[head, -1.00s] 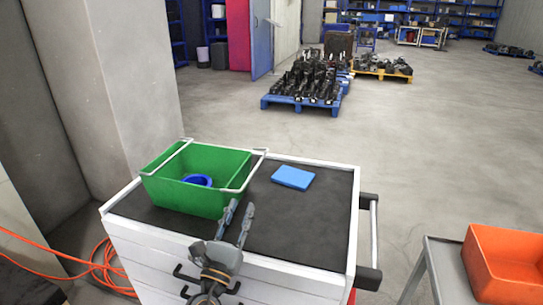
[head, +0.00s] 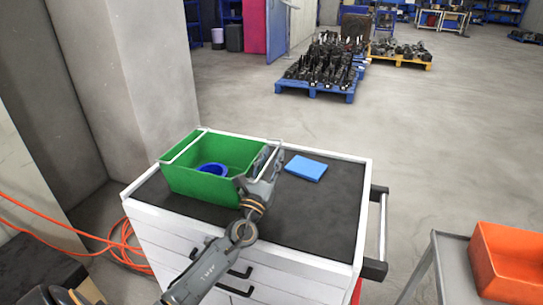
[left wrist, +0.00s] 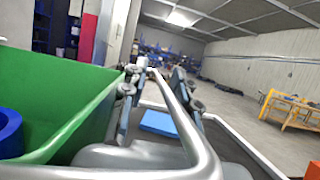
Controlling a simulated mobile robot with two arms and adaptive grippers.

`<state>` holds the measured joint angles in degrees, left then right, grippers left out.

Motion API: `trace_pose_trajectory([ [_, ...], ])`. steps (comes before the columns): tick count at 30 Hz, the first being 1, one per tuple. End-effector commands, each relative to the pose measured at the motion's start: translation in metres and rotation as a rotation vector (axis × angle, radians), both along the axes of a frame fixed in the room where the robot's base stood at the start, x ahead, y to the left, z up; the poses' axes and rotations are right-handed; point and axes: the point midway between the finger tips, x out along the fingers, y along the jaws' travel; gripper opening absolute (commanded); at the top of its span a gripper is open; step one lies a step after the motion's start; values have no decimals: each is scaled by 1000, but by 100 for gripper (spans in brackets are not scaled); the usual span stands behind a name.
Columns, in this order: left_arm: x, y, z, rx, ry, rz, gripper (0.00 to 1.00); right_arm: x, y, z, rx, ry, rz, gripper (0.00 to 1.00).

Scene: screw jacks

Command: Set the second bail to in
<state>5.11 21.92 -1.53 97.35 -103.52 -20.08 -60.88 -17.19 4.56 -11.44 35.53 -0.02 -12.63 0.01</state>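The green bin (head: 180,183) stands on the dark top of a white drawer cabinet (head: 320,215). One white wire bail (head: 182,147) lies across the bin's left end. The second bail (head: 281,143) is at the right end, its crossbar outside the bin wall; it is partly hidden by my left gripper (head: 267,160). In the left wrist view this bail (left wrist: 193,130) runs between the two spread fingers (left wrist: 155,98), beside the green wall (left wrist: 50,95). My left gripper is open around the bar; contact cannot be told. My right gripper is out of view.
A blue ring (head: 213,169) lies in the bin. A flat blue block (head: 306,168) lies just right of the gripper on the cabinet top. The front right of the top is clear. An orange bin (head: 510,262) stands on a grey table at the right.

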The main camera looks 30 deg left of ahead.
Motion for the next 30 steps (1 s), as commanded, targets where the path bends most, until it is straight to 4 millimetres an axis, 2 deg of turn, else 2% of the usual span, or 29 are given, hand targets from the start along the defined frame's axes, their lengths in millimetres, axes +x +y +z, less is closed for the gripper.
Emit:
trace_pose_trajectory([
  [8,2,0,1,0,0,0,30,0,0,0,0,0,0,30],
  [13,2,0,1,0,0,0,0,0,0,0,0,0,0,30],
  [23,1,0,1,-10,-3,0,0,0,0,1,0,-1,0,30],
  [30,2,0,6,-94,-23,-1,0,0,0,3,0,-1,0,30],
])
